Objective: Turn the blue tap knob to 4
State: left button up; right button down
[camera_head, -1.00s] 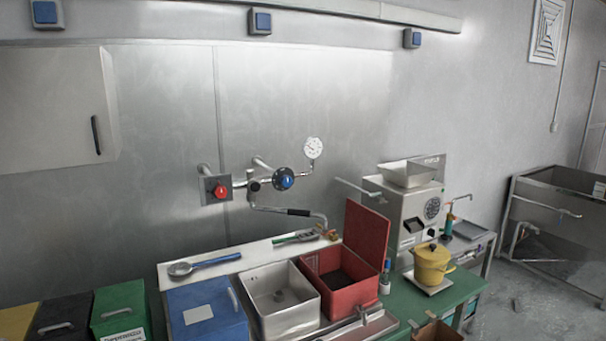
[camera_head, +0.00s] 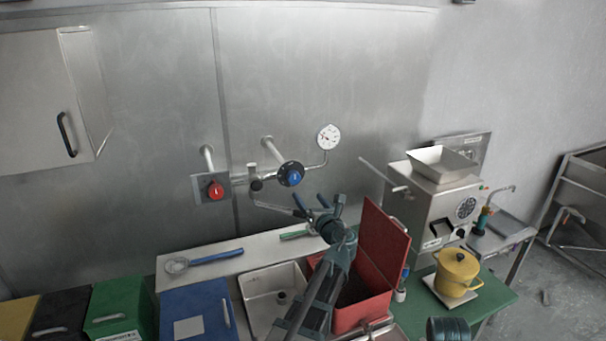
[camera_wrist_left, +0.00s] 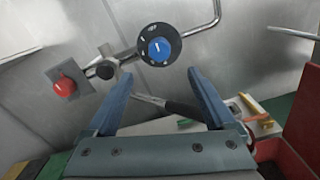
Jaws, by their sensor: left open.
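The blue tap knob (camera_head: 291,174) has a blue centre on a round black dial and sits on the wall pipe. In the left wrist view the blue knob (camera_wrist_left: 160,49) shows with white marks around its dial, too small to read, and a pale pointer line on its centre. My left gripper (camera_head: 310,197) is open and empty, below and slightly right of the knob in the head view. In the left wrist view my left gripper's fingers (camera_wrist_left: 159,74) are spread, with the knob beyond their tips and apart from them.
A red knob (camera_head: 215,190) is on the wall left of the blue one. A pressure gauge (camera_head: 328,137) stands up to the right. A spout with a black sleeve (camera_wrist_left: 182,108) runs below the knob. A red box (camera_head: 385,240) with its lid raised stands by my arm.

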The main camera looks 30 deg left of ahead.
aim_at(295, 180)
pick_arm(q)
jog(key=x, duration=1.3)
jog(key=shift+w+a, duration=0.15)
jog(key=shift+a, duration=0.2)
jog(key=c, duration=1.4)
